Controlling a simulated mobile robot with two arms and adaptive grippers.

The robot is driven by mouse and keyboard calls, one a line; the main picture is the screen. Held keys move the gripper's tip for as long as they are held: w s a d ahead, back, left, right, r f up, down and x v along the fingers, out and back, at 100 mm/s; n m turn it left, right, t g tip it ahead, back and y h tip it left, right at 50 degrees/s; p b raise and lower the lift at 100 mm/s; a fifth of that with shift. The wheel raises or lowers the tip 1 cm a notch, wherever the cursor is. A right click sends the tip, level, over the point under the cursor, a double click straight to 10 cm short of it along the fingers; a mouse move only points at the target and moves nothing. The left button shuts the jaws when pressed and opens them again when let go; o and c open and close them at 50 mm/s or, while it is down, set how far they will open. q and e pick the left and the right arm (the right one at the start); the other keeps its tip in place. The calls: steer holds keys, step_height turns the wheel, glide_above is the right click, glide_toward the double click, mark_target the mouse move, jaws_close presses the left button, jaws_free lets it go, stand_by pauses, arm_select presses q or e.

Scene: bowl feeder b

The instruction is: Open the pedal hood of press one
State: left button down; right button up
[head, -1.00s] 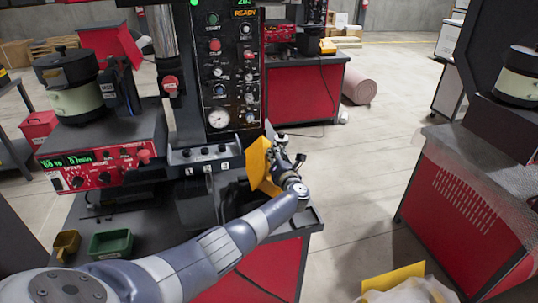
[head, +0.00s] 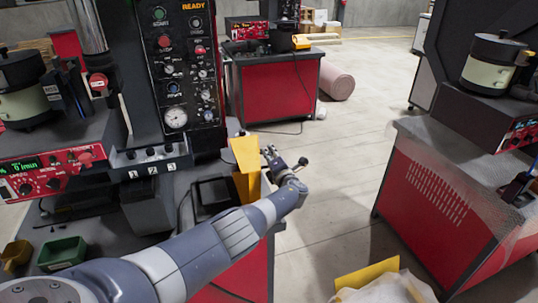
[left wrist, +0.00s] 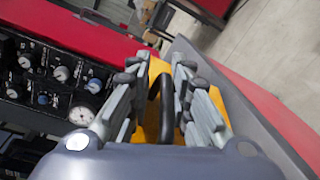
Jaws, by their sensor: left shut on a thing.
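The yellow pedal hood (head: 246,172) of the press stands at the right end of the bench, in front of the black control panel (head: 178,65). My left gripper (head: 270,158) is at its right side. In the left wrist view, the fingers of my left gripper (left wrist: 158,88) are on either side of the hood's black handle (left wrist: 166,110) and shut on it, with the yellow hood (left wrist: 150,122) behind. My forearm hides the lower part of the hood in the head view, so its hinge cannot be seen. My right gripper is not in view.
A black tray-like box (head: 212,192) is left of the hood on the bench. A green bin (head: 62,252) lies at front left. Another red bench (head: 435,200) stands to the right, with open floor (head: 330,170) between.

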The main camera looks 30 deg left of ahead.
arm_select(q)
steer(key=shift+d+f, duration=0.25)
steer(key=shift+f, duration=0.6)
steer(key=shift+g, duration=0.3)
steer(key=c, duration=1.7)
jaws_free()
steer(key=shift+s+a, duration=0.1)
steer(key=shift+s+r, duration=0.1)
steer(key=shift+s+d, duration=0.15)
steer(key=shift+d, duration=0.05)
steer(key=shift+v, duration=0.75)
steer(key=v, duration=1)
steer(key=shift+w+d+r, duration=0.1)
steer(key=shift+w+r, duration=0.1)
steer(key=shift+r, duration=0.05)
